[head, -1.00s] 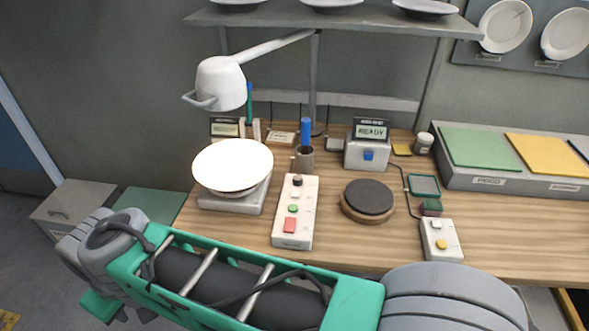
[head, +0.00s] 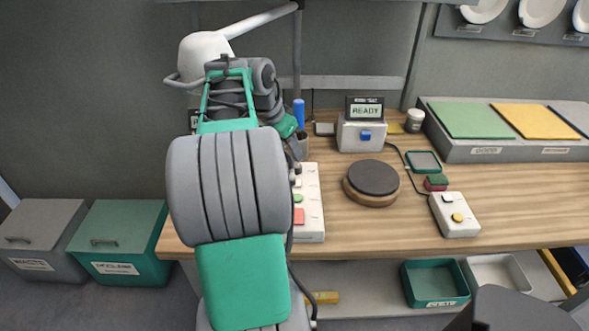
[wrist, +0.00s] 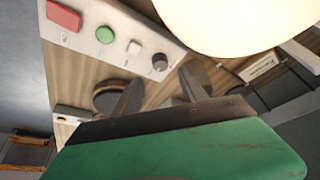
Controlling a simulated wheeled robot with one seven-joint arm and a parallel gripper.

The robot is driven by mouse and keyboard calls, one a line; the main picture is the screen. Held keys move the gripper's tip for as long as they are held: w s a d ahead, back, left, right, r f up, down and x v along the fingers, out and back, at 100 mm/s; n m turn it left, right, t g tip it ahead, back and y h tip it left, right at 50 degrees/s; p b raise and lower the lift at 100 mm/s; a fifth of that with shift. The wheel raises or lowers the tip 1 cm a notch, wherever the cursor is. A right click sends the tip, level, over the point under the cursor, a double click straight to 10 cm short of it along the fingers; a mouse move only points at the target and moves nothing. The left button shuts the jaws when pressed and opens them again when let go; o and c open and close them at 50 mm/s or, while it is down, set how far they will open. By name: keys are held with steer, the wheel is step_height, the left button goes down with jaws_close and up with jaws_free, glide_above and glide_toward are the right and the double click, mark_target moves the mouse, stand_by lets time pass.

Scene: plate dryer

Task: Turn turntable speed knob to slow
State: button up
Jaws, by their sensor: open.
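The white control box (head: 313,205) stands on the wooden bench, partly hidden behind my arm in the head view. In the wrist view its top (wrist: 82,31) carries a red button (wrist: 62,16), a green button (wrist: 105,34), a white button (wrist: 134,48) and a round dark knob (wrist: 160,62) at the end. My gripper (wrist: 160,80) is open, its two fingertips on either side of the knob in the picture. I cannot tell whether they touch it. The knob's setting is too small to read.
A dark round pad (head: 373,178) on a wooden base stands right of the box.

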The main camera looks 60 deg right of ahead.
mark_target(297, 165)
steer(key=x, duration=0.7)
steer(key=shift+d+f, duration=0.15)
